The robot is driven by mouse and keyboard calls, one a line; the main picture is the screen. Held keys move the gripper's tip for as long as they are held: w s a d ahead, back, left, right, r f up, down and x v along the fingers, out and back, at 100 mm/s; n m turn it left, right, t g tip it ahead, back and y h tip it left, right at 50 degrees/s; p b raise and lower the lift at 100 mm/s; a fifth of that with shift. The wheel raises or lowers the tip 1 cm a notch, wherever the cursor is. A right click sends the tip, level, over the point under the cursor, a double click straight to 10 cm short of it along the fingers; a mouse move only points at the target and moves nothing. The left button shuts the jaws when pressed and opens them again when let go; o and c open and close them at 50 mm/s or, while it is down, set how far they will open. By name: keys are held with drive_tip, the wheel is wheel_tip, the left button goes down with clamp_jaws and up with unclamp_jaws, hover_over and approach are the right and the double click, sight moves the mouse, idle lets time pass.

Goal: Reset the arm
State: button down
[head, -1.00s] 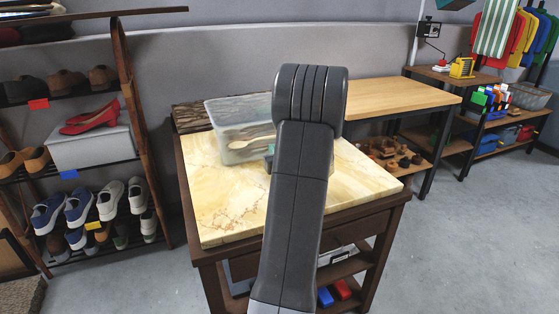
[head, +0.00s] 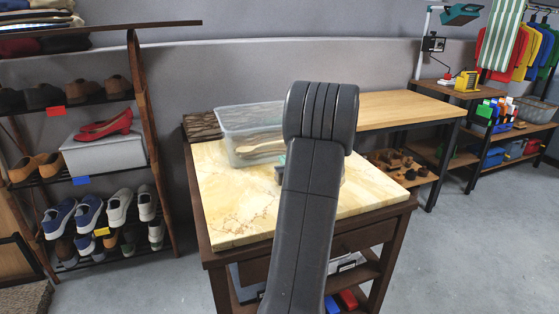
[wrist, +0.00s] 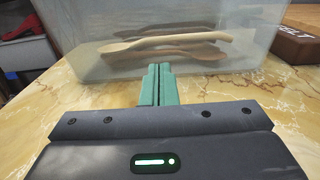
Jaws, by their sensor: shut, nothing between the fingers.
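My gripper (wrist: 158,85) shows in the wrist view with its two green fingers pressed together and nothing between them. It is low over a cream marble tabletop (wrist: 60,125), in front of a clear plastic bin (wrist: 90,60). Wooden spoons (wrist: 170,42) lie inside the bin; how many is hard to tell. In the head view, my dark arm rises in front of the marble-topped table (head: 235,210) and hides most of the gripper. The bin (head: 235,120) stands at the table's back.
A brown block with lettering (wrist: 297,45) is right of the bin. A shoe rack (head: 155,130) stands at the left, and a wooden table (head: 410,108) is behind at the right. Shelves with colourful items (head: 500,115) are at the far right. Grey floor (head: 460,250) is open at the right.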

drive_tip(key=v, duration=0.8)
drive_tip(key=shift+s+d+p, duration=0.1)
drive_tip(key=shift+s+p, duration=0.05)
drive_tip(key=shift+p, duration=0.2)
